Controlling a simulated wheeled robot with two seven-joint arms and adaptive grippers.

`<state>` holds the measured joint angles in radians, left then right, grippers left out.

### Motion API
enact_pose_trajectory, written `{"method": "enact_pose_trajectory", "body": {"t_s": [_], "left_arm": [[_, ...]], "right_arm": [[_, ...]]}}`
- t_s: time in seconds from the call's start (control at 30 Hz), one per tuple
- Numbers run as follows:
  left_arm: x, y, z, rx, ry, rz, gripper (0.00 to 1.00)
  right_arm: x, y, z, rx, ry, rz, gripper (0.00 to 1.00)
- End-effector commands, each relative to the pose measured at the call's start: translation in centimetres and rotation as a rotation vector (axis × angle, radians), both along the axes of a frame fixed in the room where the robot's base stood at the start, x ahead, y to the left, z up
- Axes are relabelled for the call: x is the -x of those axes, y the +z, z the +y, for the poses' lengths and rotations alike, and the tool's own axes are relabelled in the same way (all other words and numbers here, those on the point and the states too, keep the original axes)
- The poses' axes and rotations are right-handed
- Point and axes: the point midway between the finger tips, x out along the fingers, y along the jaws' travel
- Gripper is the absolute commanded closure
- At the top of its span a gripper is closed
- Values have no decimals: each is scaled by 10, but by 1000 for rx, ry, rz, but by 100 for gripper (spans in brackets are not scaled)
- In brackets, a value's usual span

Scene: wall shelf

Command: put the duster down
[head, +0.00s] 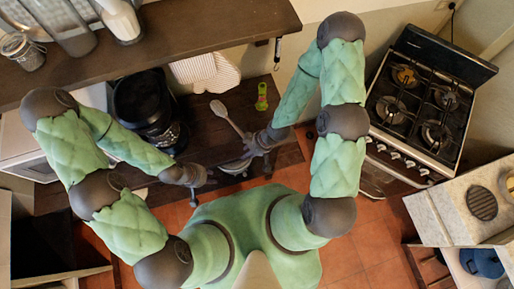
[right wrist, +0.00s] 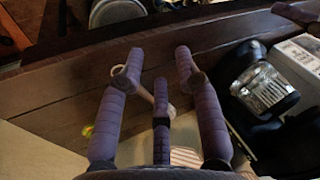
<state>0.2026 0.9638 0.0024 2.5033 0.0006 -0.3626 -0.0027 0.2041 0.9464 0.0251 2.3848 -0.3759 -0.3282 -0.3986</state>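The duster (head: 232,121) is pale, with an oval head up and to the left and a thin handle. Its handle end meets the fingers of my right gripper (head: 257,143) near the counter's front edge. In the right wrist view my fingers (right wrist: 159,70) are around the pale handle (right wrist: 147,93), which passes behind the middle finger. I cannot tell how high the duster is above the counter. My left gripper (head: 200,177) is at the counter's front edge, left of the duster and apart from it. Its finger opening does not show clearly.
A dark wooden counter (head: 208,135) runs below a wall shelf (head: 170,45) with jars. A black coffee machine (head: 148,105) stands on the left of the counter. A green tool (head: 262,96) is behind the duster. A gas stove (head: 425,98) is at right. The counter around the duster is mostly clear.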

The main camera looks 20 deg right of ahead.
Motion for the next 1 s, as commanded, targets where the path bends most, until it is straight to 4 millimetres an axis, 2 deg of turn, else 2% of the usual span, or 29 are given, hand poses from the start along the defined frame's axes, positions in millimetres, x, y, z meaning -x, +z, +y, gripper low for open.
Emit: {"method": "enact_pose_trajectory", "body": {"t_s": [0.03, 0.1, 0.2, 0.3, 0.77, 0.87, 1.0], "left_arm": [[0, 0, 0, 0, 0, 0, 66], [0, 0, 0, 0, 0, 0, 66], [0, 0, 0, 0, 0, 0, 66], [0, 0, 0, 0, 0, 0, 66], [0, -4, 0, 0, 0, 0, 66], [0, -15, 0, 0, 0, 0, 66], [0, -39, 0, 0, 0, 0, 66]], "right_arm": [[13, -1, -2, 3, -141, 85, 66], [27, -2, -6, 12, -325, 185, 66], [43, -3, -11, 28, -521, 288, 66], [52, -3, -15, 40, -633, 345, 66], [55, -8, -16, 44, -676, 365, 66], [55, -18, -16, 44, -675, 364, 66], [55, -43, -16, 44, -675, 364, 66]]}}
